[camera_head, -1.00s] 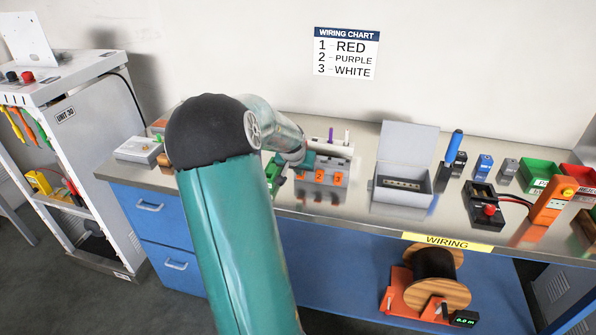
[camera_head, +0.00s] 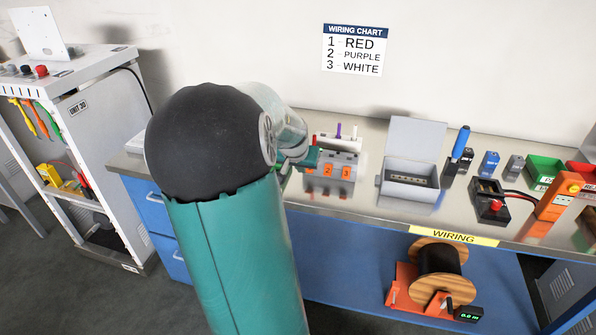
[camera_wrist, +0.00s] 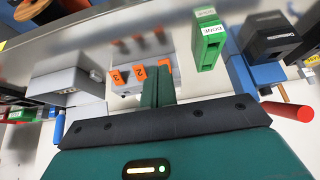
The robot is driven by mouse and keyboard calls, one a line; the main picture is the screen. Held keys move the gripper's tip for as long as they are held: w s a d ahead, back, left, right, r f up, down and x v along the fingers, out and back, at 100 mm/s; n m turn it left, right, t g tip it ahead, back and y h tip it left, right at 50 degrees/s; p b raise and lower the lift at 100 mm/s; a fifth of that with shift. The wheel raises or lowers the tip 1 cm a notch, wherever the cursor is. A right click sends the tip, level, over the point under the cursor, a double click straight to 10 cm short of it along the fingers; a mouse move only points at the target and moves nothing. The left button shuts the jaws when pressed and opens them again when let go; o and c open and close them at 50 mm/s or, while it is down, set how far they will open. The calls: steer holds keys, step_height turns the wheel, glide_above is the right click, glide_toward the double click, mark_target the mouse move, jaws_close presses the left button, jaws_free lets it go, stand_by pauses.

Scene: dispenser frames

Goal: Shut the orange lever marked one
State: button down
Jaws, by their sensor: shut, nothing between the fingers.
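A grey connector block (camera_head: 345,160) with a row of orange levers stands on the bench in the head view. The levers marked two (camera_head: 329,171) and three (camera_head: 345,172) show plainly; they also show in the wrist view, two (camera_wrist: 139,73) and three (camera_wrist: 116,78). The lever marked one (camera_wrist: 164,66) is partly hidden behind my fingers, so its number and exact position are unclear. My gripper (camera_wrist: 158,82) is shut and empty, with its teal fingertips over the block's lever-one end. I cannot tell whether they touch the lever.
A green labelled block (camera_wrist: 208,45) stands close beside my fingers in the wrist view. An open grey box (camera_head: 410,172) is right of the connector block. A black box with a red button (camera_head: 490,208) stands farther right. A wiring chart (camera_head: 353,50) hangs on the wall.

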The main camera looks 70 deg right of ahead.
steer(key=shift+s+a+r, duration=0.15)
steer(key=shift+a, duration=0.5)
steer(key=shift+s+a+r, duration=0.1)
steer(key=shift+a+r, duration=0.05)
steer(key=shift+a, duration=0.5)
steer(key=w+a+r+n+t+y, duration=0.1)
steer(key=w+a+r+n+y, duration=0.2)
steer(key=a, duration=0.6)
steer(key=w+a+r+n+t, duration=0.1)
steer(key=w+a+n+t, duration=0.1)
steer(key=w+a, duration=0.6)
steer(key=w+a+r+n+t+y, duration=0.1)
steer(key=w+a+r+n+y, duration=0.15)
steer(key=a, duration=0.85)
steer(key=s+a+r+n, duration=0.1)
steer(key=s+a+n, duration=0.3)
steer(key=a, duration=0.6)
steer(key=s+a+r+n, duration=0.2)
steer(key=s+a+n, duration=0.1)
steer(key=a, duration=0.8)
steer(key=shift+s+n+t+y, duration=0.3)
steer(key=shift+s+n+y, duration=0.1)
steer(key=shift+n, duration=0.45)
steer(key=shift+d, duration=0.15)
